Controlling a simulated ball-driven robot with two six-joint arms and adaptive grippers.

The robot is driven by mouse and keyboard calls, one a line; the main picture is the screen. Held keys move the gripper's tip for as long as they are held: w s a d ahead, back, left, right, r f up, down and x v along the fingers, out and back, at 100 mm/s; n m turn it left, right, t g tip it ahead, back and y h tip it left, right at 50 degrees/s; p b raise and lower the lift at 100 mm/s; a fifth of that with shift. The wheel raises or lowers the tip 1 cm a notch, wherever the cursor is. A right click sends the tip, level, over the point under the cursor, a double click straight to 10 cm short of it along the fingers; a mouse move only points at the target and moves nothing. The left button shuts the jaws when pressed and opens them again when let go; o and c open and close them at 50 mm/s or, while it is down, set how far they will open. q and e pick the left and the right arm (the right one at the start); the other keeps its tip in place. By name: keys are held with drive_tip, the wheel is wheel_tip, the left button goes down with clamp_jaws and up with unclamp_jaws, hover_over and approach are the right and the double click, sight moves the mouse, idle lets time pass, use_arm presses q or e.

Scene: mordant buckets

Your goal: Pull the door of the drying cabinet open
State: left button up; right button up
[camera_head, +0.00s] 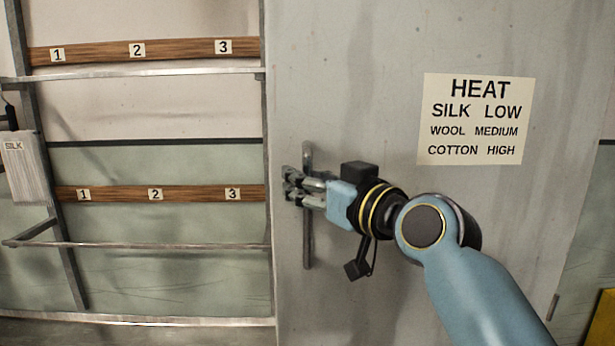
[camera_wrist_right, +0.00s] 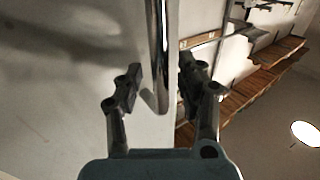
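The drying cabinet door (camera_head: 350,70) is a grey, worn panel filling the middle of the head view. It carries an upright metal bar handle (camera_head: 308,250) near its left edge. My right gripper (camera_head: 290,187) is at the handle's middle height. In the right wrist view the handle (camera_wrist_right: 158,50) runs between the two spread fingers of the gripper (camera_wrist_right: 158,88), with a gap on each side. The door looks closed in the head view. My left gripper is in neither view.
A sign (camera_head: 476,118) with heat settings is on the door. Left of the door stands a metal rack with wooden strips (camera_head: 160,194) numbered 1 to 3 and a rail (camera_head: 150,245). A yellow thing (camera_head: 601,322) shows at lower right.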

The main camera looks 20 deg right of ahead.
clamp_jaws()
idle(0.3)
drive_tip(key=shift+a, duration=0.1)
